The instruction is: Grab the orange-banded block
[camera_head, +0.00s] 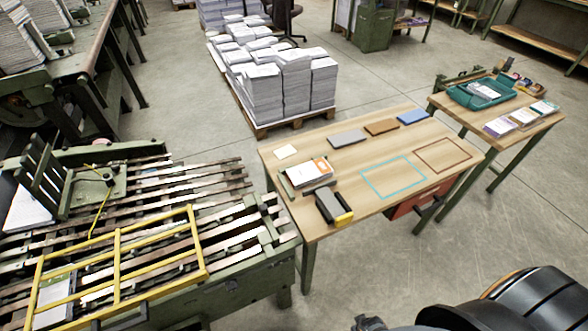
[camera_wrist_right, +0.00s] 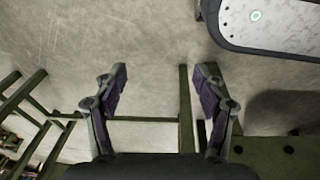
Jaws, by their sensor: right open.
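A white paper block with an orange band (camera_head: 322,166) lies near the left end of the wooden table (camera_head: 350,207) in the head view. It rests with another pale block on a grey-green board. In the right wrist view my right gripper (camera_wrist_right: 158,82) is open, with nothing between its fingers. Bare floor and green table-frame bars lie beyond it, and the block is not in that view. In the head view only dark parts of my right arm show at the bottom right, well away from the block. I cannot make out my left gripper.
A dark block with a yellow end (camera_head: 336,206) lies at the table's front edge near the block. Grey (camera_head: 347,138), brown (camera_head: 381,127) and blue (camera_head: 411,117) pads line the back. Cyan (camera_head: 394,177) and brown outlines mark bare areas. A slatted machine (camera_head: 232,235) stands at left.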

